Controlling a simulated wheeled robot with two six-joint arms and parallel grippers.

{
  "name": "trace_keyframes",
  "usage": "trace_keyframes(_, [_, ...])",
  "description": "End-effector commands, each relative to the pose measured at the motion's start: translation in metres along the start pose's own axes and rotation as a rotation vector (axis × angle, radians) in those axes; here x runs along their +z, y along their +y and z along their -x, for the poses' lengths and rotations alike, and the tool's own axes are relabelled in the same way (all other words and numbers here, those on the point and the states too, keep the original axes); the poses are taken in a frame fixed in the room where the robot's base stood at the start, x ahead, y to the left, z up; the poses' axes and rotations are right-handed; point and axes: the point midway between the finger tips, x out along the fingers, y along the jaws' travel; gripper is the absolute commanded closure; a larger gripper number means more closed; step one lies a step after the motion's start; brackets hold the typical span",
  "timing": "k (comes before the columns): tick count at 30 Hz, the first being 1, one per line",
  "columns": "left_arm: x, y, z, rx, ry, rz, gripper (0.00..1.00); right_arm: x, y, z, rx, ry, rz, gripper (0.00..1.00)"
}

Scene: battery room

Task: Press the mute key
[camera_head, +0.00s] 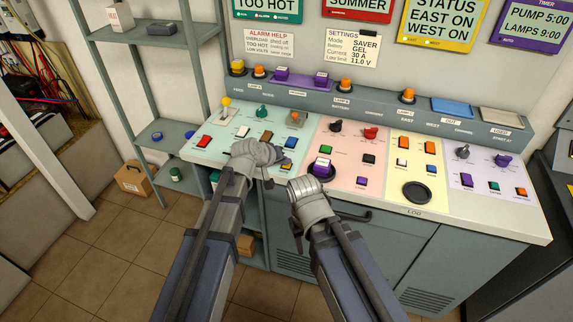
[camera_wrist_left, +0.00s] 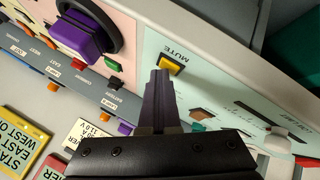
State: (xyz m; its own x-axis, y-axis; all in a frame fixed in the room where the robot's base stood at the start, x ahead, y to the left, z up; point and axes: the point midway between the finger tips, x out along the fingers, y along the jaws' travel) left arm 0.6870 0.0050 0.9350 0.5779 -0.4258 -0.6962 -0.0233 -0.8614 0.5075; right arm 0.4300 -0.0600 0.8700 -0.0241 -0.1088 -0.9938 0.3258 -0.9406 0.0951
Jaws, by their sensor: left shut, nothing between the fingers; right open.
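The mute key is a small yellow key (camera_wrist_left: 171,65) in a dark frame, with the word MUTE printed beside it on the pale green panel, in the left wrist view. In the head view a small yellow key (camera_head: 287,167) shows just right of my left gripper (camera_head: 268,155), at the green panel's front right. In the left wrist view my left gripper (camera_wrist_left: 158,75) is shut and empty, its tips close beside the key. I cannot tell whether they touch it. My right gripper (camera_head: 308,190) is open and empty at the desk's front edge; its fingertips are mostly hidden.
Blue (camera_head: 290,143) and brown (camera_head: 266,138) keys sit close to my left gripper on the green panel. A metal shelf (camera_head: 165,140) stands left of the desk.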

Motion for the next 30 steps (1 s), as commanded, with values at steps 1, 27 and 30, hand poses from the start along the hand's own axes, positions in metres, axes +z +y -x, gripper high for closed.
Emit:
trace_keyframes(1, [0.0,0.0,0.0,0.0,-0.001,0.0,1.0,0.0,0.0,0.0,0.0,0.0,0.0,0.5])
trace_keyframes(27, [-0.01,0.011,0.014,0.0,-0.001,0.0,1.0,0.001,0.002,0.02,0.0,0.0,0.0,0.5])
trace_keyframes(30, [-0.014,0.014,0.019,0.0,-0.001,0.0,1.0,0.002,0.003,0.028,0.0,0.0,0.0,0.5])
